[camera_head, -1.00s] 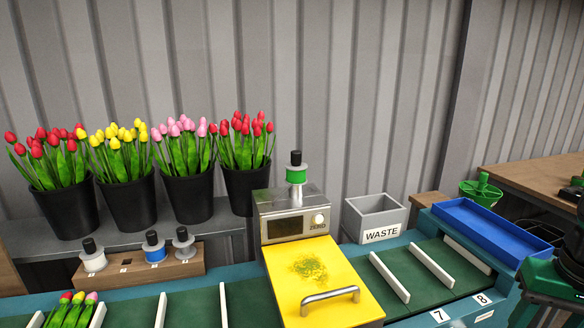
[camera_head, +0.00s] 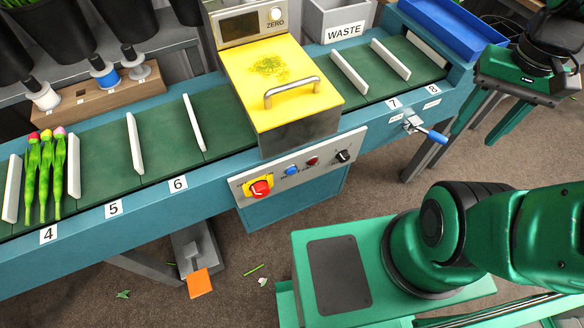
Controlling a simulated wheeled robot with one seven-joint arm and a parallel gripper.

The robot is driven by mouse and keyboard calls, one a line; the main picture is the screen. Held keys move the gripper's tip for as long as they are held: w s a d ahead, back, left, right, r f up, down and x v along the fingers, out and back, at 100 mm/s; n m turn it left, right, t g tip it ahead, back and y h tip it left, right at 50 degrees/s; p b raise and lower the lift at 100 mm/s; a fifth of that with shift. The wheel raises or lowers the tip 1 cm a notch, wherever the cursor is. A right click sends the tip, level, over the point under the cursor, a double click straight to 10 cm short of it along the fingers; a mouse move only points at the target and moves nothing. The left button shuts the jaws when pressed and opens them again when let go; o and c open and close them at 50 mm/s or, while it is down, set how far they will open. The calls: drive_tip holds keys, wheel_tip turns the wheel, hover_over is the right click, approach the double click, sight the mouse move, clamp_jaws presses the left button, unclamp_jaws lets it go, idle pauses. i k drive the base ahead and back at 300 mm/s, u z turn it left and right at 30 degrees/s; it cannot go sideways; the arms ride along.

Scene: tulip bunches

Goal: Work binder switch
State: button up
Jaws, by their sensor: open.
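A control panel (camera_head: 300,168) sits on the front of the teal bench, below the yellow box. I cannot tell which of these is the binder switch. A green machine (camera_head: 525,78) with a black ring-shaped top stands on green legs at the upper right. My green arm shows at the lower right and leaves the picture at the right edge. My gripper is out of view.
The yellow box (camera_head: 282,85) has a metal handle and stands on the bench. Tulips (camera_head: 46,175) lie in slot 4. A lever with a blue grip (camera_head: 432,135) sticks out at the bench's right. An orange foot pedal (camera_head: 199,283) is on the floor.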

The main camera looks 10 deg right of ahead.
sight(259, 191)
drive_tip(key=u, duration=0.9)
drive_tip(key=k, duration=1.55)
drive_tip(key=z, duration=0.85)
drive_tip(key=i, duration=0.5)
drive_tip(key=u, duration=0.1)
